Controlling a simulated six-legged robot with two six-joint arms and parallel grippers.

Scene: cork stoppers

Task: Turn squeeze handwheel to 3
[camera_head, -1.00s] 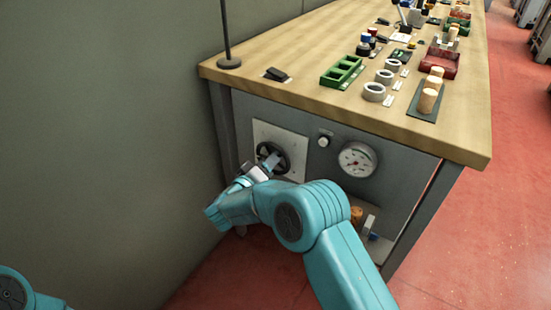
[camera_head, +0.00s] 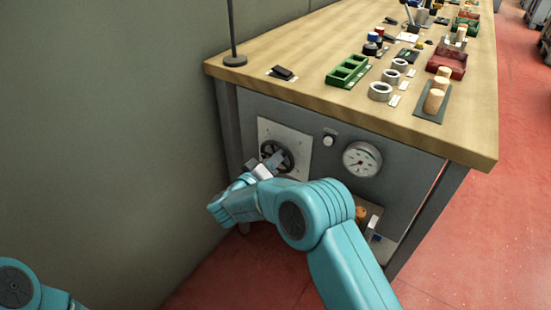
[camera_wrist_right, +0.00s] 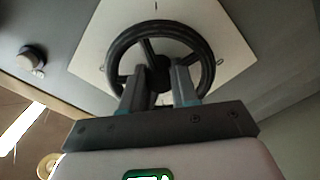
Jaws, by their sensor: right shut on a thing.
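The black handwheel (camera_head: 287,154) sits on a pale square plate (camera_head: 298,142) on the front panel under the bench. In the right wrist view the handwheel (camera_wrist_right: 203,50) is seen close, with its spokes and hub. My right gripper (camera_head: 272,162) is at the handwheel. In the wrist view its two fingers (camera_wrist_right: 160,88) reach inside the rim near the hub and are shut on part of the wheel. Which part they grip is hard to see. A round gauge (camera_head: 362,159) is right of the plate. Numbers on the plate are too small to read. My left gripper is out of view.
A small round knob (camera_head: 329,140) is between the plate and the gauge. The wooden bench top (camera_head: 290,100) overhangs the panel and carries a green tray (camera_head: 347,70), grey rings and corks. A grey wall (camera_head: 110,120) stands close on the left.

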